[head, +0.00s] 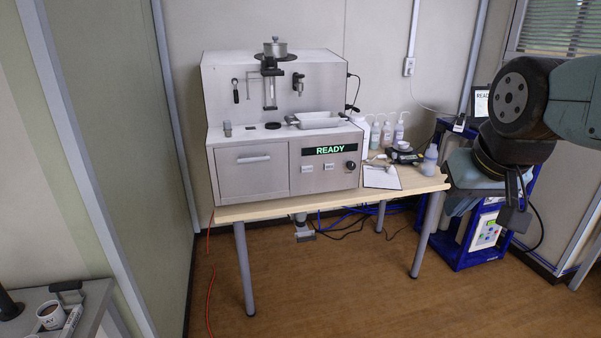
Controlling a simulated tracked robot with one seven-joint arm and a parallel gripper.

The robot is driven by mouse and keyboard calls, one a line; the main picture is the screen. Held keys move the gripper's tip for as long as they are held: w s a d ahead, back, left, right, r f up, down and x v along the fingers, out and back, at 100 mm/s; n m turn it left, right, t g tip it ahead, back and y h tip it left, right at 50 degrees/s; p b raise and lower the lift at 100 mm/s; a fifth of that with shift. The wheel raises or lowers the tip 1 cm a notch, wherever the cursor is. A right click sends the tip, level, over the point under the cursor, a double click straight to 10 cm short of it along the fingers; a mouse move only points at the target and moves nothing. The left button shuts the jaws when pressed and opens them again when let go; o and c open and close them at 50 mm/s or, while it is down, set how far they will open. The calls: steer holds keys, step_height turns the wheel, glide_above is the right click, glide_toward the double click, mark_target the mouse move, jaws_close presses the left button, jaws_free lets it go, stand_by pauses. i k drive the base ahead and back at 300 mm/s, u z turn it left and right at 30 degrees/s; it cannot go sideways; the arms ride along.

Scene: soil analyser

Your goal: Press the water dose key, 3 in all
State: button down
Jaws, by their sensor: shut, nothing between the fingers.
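The soil analyser (240,178) is a large grey metal machine on a wooden table. Its front panel has a display (330,150) reading READY in green. Below the display are small pale keys (307,168), with another key (328,167) to their right and a black round knob (350,165) at the far right. The key labels are too small to read, so I cannot tell which one is the water dose key. My gripper (514,218) hangs at the right, shut and empty, well to the right of the table and apart from the machine.
The wooden table (400,190) holds a clipboard (381,177), several bottles (387,134) and a small instrument (404,156) right of the machine. A blue rack (462,255) stands beneath my arm. A side bench (95,300) with a mug (51,315) is at the lower left. The floor in front is clear.

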mark_target(304, 168)
steer(key=u, duration=0.1)
steer(key=i, duration=1)
steer(key=z, duration=0.1)
